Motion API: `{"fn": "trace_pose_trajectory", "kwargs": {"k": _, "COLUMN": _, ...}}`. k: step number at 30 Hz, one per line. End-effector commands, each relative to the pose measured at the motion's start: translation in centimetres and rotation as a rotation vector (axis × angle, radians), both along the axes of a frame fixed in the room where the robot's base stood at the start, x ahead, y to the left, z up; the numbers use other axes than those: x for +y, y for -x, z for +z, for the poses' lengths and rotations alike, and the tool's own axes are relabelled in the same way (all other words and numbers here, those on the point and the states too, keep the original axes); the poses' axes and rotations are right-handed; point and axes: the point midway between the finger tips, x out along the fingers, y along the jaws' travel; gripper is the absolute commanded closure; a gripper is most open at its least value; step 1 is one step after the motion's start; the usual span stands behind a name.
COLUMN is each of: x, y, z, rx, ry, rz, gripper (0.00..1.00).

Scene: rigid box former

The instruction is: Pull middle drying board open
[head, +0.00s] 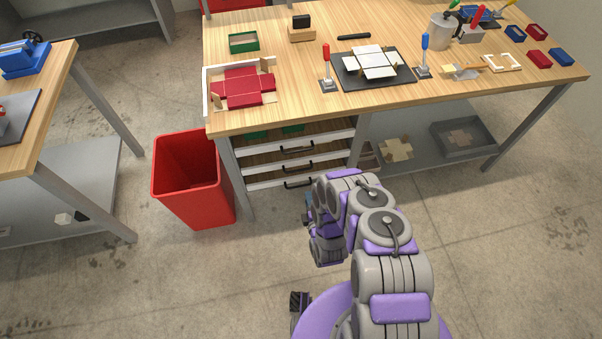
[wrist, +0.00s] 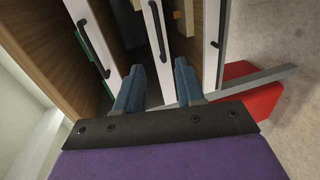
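Three white-fronted drying boards with black handles are stacked under the workbench. The middle board (head: 318,162) is in the middle of the stack, with its handle (head: 300,167) at the centre of its front. In the wrist view, which is rolled sideways, the middle board's front (wrist: 154,50) and its handle (wrist: 158,30) are between the other two. My gripper (wrist: 159,72) is open, with one blue finger on either side of the line of that handle. The handle seems just beyond the fingertips; contact cannot be told. In the head view, my gripper (head: 309,203) is partly hidden by my arm.
The top board's handle (wrist: 93,47) and the bottom board's handle (wrist: 215,22) flank the middle one. A red bin (head: 190,180) stands left of the bench leg (head: 237,178). The bench top (head: 310,105) overhangs the boards. The floor in front is clear.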

Motion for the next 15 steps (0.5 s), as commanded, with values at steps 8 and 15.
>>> {"fn": "trace_pose_trajectory", "kwargs": {"k": 8, "x": 1.5, "y": -5.2, "z": -1.2, "rx": -0.006, "ry": -0.002, "rz": 0.0, "gripper": 0.62}}
{"fn": "trace_pose_trajectory", "kwargs": {"k": 15, "x": 2.7, "y": -9.5, "z": -2.1, "rx": -0.005, "ry": -0.002, "rz": 0.0, "gripper": 0.62}}
